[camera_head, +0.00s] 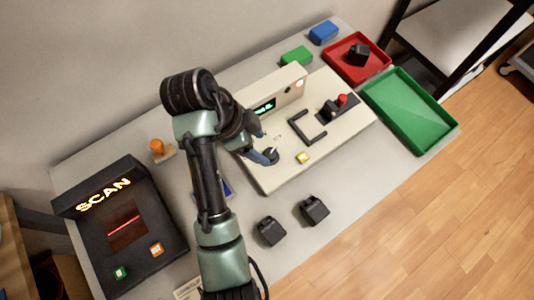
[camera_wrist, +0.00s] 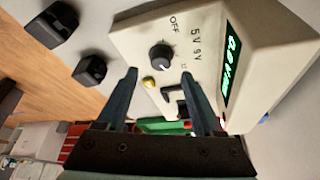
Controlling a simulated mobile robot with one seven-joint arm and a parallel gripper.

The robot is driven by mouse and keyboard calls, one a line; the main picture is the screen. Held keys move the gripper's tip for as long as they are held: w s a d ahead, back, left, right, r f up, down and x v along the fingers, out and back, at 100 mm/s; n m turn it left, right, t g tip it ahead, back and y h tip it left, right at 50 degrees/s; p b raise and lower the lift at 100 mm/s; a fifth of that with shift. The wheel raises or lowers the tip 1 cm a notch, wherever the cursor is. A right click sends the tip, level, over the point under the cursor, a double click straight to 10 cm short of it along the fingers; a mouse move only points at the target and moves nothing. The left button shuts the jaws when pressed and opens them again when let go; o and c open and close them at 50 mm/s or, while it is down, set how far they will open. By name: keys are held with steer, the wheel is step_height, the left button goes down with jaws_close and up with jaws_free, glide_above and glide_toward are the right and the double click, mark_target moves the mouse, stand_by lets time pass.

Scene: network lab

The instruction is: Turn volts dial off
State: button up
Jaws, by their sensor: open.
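The volts dial (camera_wrist: 161,57) is a round dark knob on the beige tester (camera_wrist: 130,40), with OFF, 5V and 9V printed around it. It also shows in the head view (camera_head: 271,156); its exact setting is hard to tell. My gripper (camera_wrist: 158,76) is open, its two fingers apart and the dial seen between and beyond their tips. In the head view my gripper (camera_head: 261,147) is at the dial's left side, close to it; I cannot tell whether it touches. A green lit display (camera_wrist: 231,62) is on the tester's raised part; its digits are not clearly readable.
A yellow button (camera_head: 303,157) and a black bracket (camera_head: 307,127) are on the tester near the dial. Two black blocks (camera_head: 270,231) lie in front. A scanner box (camera_head: 125,225) stands left; red (camera_head: 378,63) and green (camera_head: 410,110) trays are at the right.

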mark_target(270, 153)
steer(key=b+x, duration=0.1)
steer(key=x, duration=0.2)
steer(key=shift+x, duration=0.9)
jaws_close()
